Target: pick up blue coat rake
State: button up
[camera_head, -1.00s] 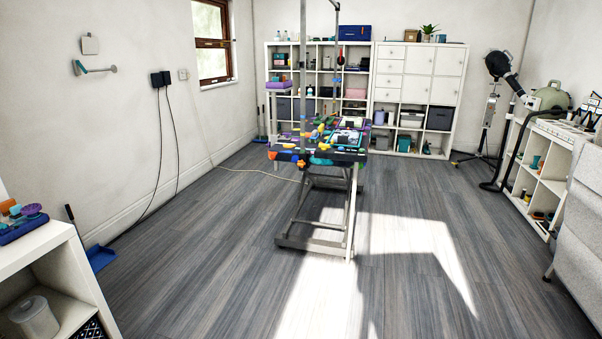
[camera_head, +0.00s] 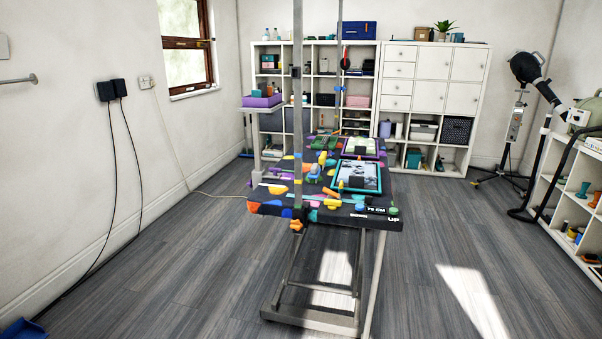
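The grooming table (camera_head: 345,213) stands in the middle of the room with a dark, colourfully patterned top. Several small things lie on it, in orange, yellow, blue and green. A small blue thing (camera_head: 314,172) lies near the middle of the top; it is too small to tell whether it is the blue coat rake. My gripper is not in view.
A metal post (camera_head: 298,100) rises from the table's near edge. A teal-framed picture (camera_head: 359,177) lies on the top. White shelves (camera_head: 463,95) line the back wall. A dryer on a stand (camera_head: 524,70) is at right.

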aim_at(315, 172)
jog(key=i, duration=2)
jog(key=i+u, duration=0.25)
jog(key=i, duration=0.5)
jog(key=i+l, duration=0.1)
